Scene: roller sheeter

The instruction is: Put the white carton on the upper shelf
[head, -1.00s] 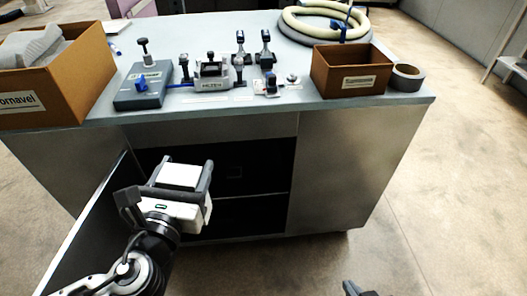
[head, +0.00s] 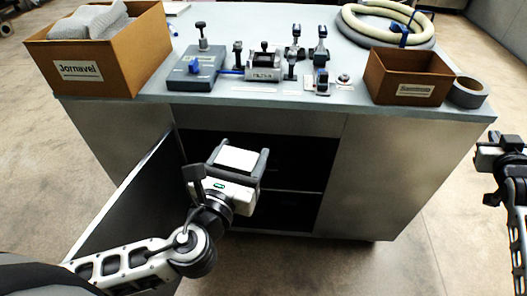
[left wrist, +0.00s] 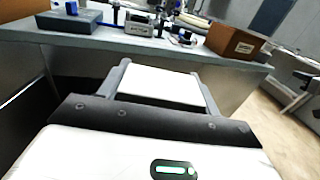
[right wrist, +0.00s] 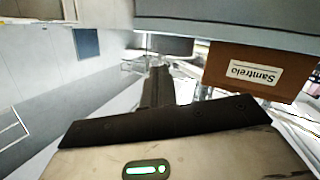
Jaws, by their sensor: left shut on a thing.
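The white carton (head: 238,159) is between the fingers of my left gripper (head: 240,161), which is shut on it. In the left wrist view the carton (left wrist: 160,87) shows as a pale block with a finger on each side. It is held in front of the dark opening of the grey cabinet (head: 385,180), apart from it. Inside, the edge of a shelf (head: 297,191) shows to the right of the carton; the rest of the interior is dark or hidden. My right gripper (head: 492,150) is at the right edge, away from the cabinet. Its fingers (right wrist: 158,87) look together and empty.
The open cabinet door (head: 125,200) stands left of my left gripper. On the cabinet's top are a large cardboard box (head: 100,75), a smaller box (head: 405,90), a roll of tape (head: 468,93), a coiled hose (head: 385,20) and several tools. The floor to the right is clear.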

